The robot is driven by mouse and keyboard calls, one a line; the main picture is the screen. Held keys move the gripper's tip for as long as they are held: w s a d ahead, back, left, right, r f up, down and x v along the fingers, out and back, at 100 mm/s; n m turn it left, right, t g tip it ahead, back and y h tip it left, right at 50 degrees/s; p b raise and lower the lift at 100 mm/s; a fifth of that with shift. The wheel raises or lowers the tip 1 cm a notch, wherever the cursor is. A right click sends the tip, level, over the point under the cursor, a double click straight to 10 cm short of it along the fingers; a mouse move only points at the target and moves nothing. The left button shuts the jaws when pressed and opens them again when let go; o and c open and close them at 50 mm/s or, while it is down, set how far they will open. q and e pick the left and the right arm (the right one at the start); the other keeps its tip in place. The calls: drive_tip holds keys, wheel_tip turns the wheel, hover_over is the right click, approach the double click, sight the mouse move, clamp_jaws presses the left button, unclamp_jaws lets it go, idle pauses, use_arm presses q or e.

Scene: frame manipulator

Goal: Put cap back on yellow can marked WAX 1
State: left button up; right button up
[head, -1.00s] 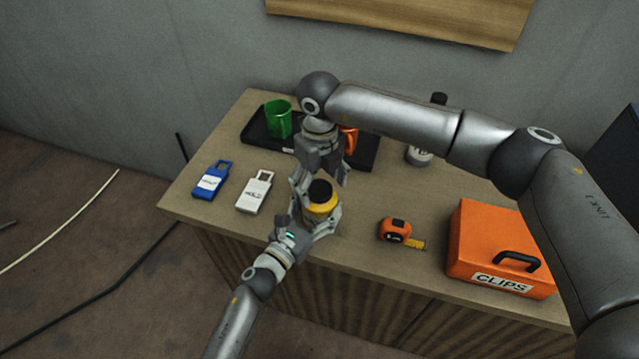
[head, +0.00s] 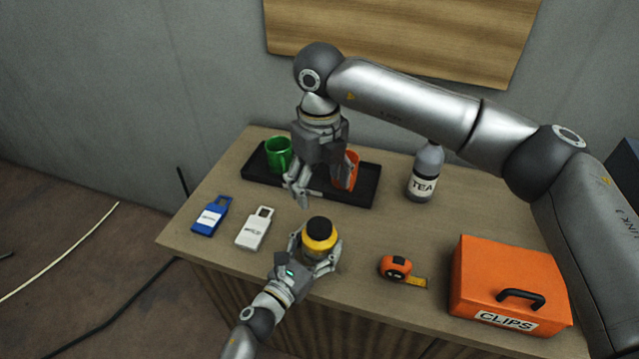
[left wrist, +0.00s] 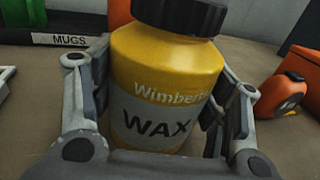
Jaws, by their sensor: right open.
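The yellow can (head: 321,243) stands upright near the table's front edge, a black cap (head: 320,228) sitting on its top. In the left wrist view the can (left wrist: 165,75) reads "WAX"; no number shows. The cap (left wrist: 180,14) is cut off by the top edge there. My left gripper (head: 316,250) is shut on the can, one finger on each side of its body. My right gripper (head: 316,190) is open and empty, pointing down above and behind the can, apart from the cap.
A black tray (head: 262,172) marked MUGS holds a green mug (head: 278,155) and an orange mug (head: 349,172). A TEA bottle (head: 426,172), tape measure (head: 397,268), orange CLIPS box (head: 505,275), blue padlock (head: 212,215) and white padlock (head: 255,229) stand around on the table (head: 370,230).

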use_arm(q)
drive_tip(key=o, duration=0.4)
drive_tip(key=v, duration=1.2)
idle(0.3)
